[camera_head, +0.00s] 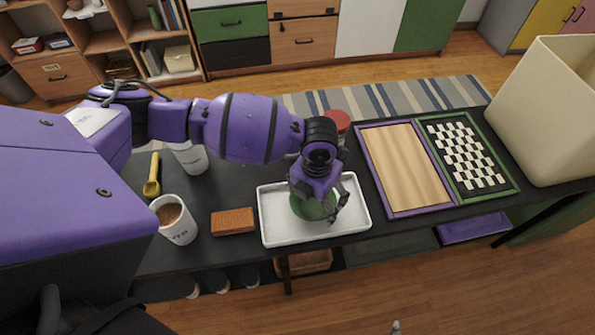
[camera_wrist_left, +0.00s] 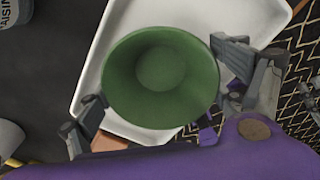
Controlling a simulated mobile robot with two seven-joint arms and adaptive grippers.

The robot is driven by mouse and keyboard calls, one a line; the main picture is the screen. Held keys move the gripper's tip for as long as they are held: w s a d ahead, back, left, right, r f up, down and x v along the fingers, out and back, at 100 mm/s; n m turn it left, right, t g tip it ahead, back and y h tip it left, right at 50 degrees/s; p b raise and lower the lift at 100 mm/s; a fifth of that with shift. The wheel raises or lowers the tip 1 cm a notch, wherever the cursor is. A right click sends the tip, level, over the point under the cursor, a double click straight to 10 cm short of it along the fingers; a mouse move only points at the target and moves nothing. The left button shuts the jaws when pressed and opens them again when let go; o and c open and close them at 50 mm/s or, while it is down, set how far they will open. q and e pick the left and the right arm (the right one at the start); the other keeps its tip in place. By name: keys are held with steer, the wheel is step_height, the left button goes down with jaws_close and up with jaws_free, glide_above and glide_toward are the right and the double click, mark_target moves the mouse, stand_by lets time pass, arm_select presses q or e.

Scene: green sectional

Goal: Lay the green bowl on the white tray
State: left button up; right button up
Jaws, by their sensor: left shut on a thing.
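The green bowl (camera_head: 312,209) is at the white tray (camera_head: 280,237), over its middle, partly hidden by my left gripper (camera_head: 322,200). In the left wrist view the green bowl (camera_wrist_left: 160,78) opens toward the camera and looks empty. The fingers of my left gripper (camera_wrist_left: 165,95) are on two sides of the bowl, shut on it. The white tray (camera_wrist_left: 100,60) lies beneath it. I cannot tell whether the bowl touches the tray floor. My right gripper is not in view.
A brown block (camera_head: 232,221) and a white cup with brown contents (camera_head: 178,222) stand left of the tray. A wooden board (camera_head: 403,167) and a checkered board (camera_head: 465,155) lie to the right. A red-lidded jar (camera_head: 338,121) stands behind. A beige bin (camera_head: 545,110) is at the far right.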

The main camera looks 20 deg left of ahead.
arm_select(q)
steer(key=shift+w, duration=0.1)
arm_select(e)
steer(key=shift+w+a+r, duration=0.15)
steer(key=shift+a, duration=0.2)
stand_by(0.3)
arm_select(q)
steer(key=o, duration=1.2)
steer(key=shift+c, duration=0.2)
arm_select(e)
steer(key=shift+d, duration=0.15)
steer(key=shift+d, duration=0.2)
arm_select(q)
steer(key=shift+r+p, duration=1)
steer(key=shift+r, duration=1.05)
step_height(320, 180, up, 3)
steer(key=shift+f+p, duration=0.1)
steer(key=shift+p, duration=0.45)
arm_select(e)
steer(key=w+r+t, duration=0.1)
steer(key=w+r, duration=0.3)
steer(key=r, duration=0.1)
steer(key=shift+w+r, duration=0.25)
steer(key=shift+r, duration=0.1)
arm_select(q)
steer(key=shift+f, duration=0.1)
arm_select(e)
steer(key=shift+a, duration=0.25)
